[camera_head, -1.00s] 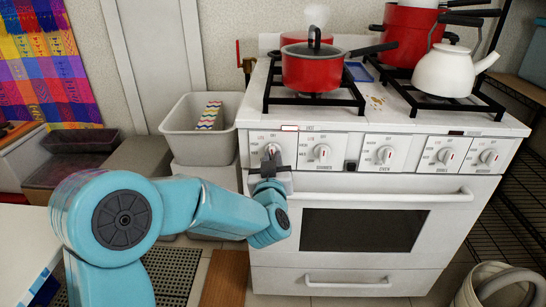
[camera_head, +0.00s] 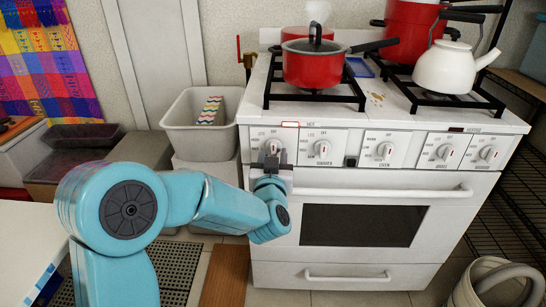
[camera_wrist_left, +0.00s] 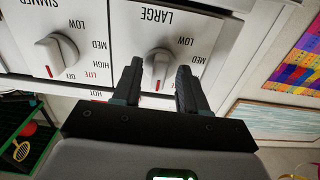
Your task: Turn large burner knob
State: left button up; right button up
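The large burner knob (camera_wrist_left: 158,65) is a white knob with a red mark, under the label "LARGE", which appears upside down in the left wrist view. My left gripper (camera_wrist_left: 160,68) has one dark finger on each side of the knob's grip, with gaps showing between fingers and grip. It is open around the knob. It also shows at the panel in the head view (camera_head: 271,164). My right gripper is not in view.
The simmer knob (camera_head: 323,148) sits close to the right of the gripper. A red pot (camera_head: 312,68) stands on the burner above, with a white kettle (camera_head: 446,68) to the right. The oven handle (camera_head: 380,192) runs just below. A grey bin (camera_head: 202,137) stands left.

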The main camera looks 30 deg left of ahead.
pick_arm(q)
jog(key=b+v, duration=0.5)
jog(key=v, duration=1.1)
jog(key=shift+s+d, duration=0.1)
jog(key=shift+d, duration=0.05)
